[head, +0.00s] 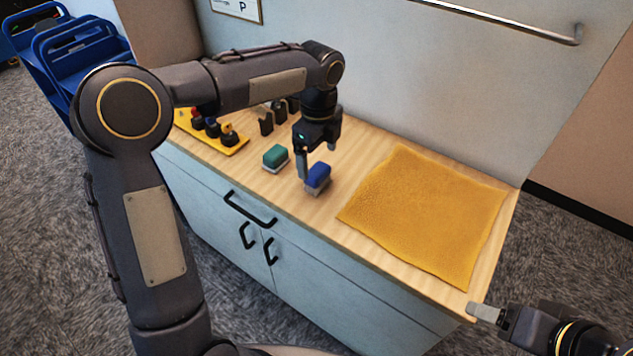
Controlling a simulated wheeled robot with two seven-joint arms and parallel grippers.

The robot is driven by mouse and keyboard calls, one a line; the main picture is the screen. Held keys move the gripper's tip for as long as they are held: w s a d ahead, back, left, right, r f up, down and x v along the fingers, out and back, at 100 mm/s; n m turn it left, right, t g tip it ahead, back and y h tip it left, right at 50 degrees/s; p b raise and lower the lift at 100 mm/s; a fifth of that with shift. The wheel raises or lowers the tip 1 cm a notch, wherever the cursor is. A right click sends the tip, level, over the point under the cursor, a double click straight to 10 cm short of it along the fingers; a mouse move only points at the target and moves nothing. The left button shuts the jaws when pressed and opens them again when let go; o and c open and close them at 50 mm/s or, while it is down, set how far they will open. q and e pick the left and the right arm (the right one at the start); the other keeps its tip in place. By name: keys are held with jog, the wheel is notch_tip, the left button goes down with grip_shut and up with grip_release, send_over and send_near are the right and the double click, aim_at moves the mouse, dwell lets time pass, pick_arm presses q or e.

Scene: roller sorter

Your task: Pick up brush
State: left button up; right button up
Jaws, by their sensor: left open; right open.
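Two small block-shaped items with pale grey undersides, which look like brushes, stand on the wooden counter top: a blue one (318,176) and a green one (275,156) to its left. I cannot tell which one the task means. My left gripper (318,164) is open and points down right at the blue block. One finger reaches down beside its left end and the other is behind and above it; I cannot tell whether they touch it. My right gripper (488,313) is open and empty at the counter's front right corner, partly cut off by the frame.
A yellow cloth (425,214) covers the counter's right part. A yellow rack (232,146) with several dark, coloured-topped pieces stands at the left, partly behind my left arm. Dark upright holders (266,121) stand near the wall. A metal rail (500,18) runs along the wall.

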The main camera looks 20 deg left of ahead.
aim_at(317, 170)
pick_arm(q)
notch_tip(317, 170, down, 6)
jog(key=shift+w+f, duration=0.1)
jog(key=shift+w, duration=0.05)
jog(key=shift+a, duration=0.1)
jog(key=shift+c, duration=0.5)
jog(key=c, duration=1.1)
jog(key=shift+r, duration=0.2)
